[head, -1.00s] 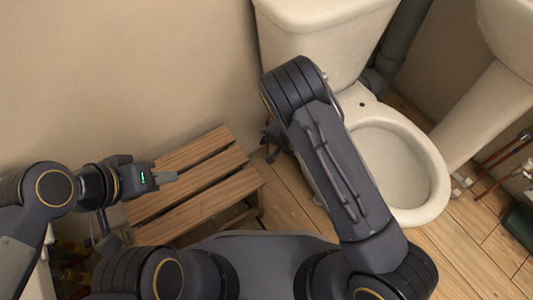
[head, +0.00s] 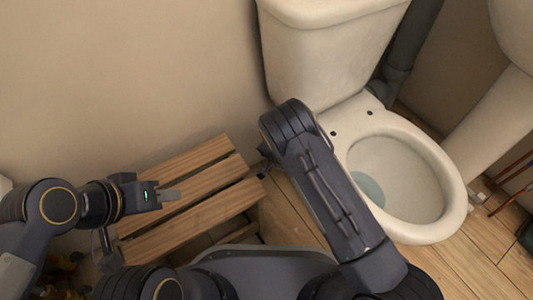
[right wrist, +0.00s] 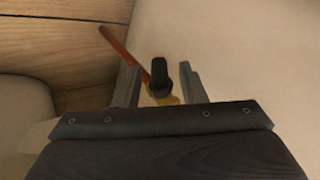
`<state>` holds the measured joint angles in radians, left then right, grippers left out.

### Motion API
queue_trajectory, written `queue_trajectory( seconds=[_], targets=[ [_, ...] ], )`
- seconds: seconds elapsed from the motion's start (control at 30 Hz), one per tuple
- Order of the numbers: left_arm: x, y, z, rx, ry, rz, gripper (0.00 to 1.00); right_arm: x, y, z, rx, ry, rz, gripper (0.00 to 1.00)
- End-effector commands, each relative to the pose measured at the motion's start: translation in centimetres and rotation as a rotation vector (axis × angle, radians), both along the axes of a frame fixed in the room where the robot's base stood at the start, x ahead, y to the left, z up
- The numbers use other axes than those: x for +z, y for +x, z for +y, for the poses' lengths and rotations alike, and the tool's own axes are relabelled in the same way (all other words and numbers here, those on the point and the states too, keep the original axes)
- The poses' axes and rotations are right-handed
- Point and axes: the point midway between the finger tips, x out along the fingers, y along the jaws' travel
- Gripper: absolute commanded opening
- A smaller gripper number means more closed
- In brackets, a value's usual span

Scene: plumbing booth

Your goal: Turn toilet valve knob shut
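The toilet valve's dark knob (right wrist: 159,75) shows in the right wrist view, on a brass body (right wrist: 164,99) with a copper pipe (right wrist: 122,44) leading off to the upper left. My right gripper (right wrist: 159,77) is open, with one finger on either side of the knob. I see a gap beside the fingers and cannot tell whether either one touches it. In the head view the valve is hidden behind my right arm. My left gripper (head: 168,195) is over the wooden stool, empty; its finger gap is too small to judge.
The toilet (head: 440,222) stands right of my right arm, its tank (head: 330,60) against the wall. The slatted wooden stool (head: 215,209) is at the left. A sink pedestal (head: 490,120) stands at the far right. Some wood floor (head: 288,212) shows between stool and toilet.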

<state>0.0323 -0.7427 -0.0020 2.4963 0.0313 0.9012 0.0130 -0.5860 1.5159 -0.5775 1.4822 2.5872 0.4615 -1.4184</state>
Motion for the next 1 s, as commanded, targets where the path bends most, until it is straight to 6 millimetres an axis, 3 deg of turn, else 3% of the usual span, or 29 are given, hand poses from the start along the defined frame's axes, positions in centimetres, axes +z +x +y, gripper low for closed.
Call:
queue_trajectory(
  seconds=[0.13, 0.4, 0.67, 1.0],
  targets=[
    [0.02, 0.0, 0.0, 0.0, 0.0, 0.0, 0.36, 0.02, -0.03, -0.02, 0.0, 0.0, 0.0, 0.36],
    [0.02, 0.0, 0.0, 0.0, 0.0, 0.0, 0.36, 0.03, -0.02, -0.04, 0.0, 0.0, 0.0, 0.01],
    [0.02, 0.0, 0.0, 0.0, 0.0, 0.0, 0.36, -0.03, 0.04, -0.21, -0.004, 0.02, -0.01, 0.0],
    [0.02, 0.0, 0.0, 0.0, 0.0, 0.0, 0.36, -0.11, 0.09, -0.47, -0.005, 0.211, -0.098, 0.0]
  ],
)
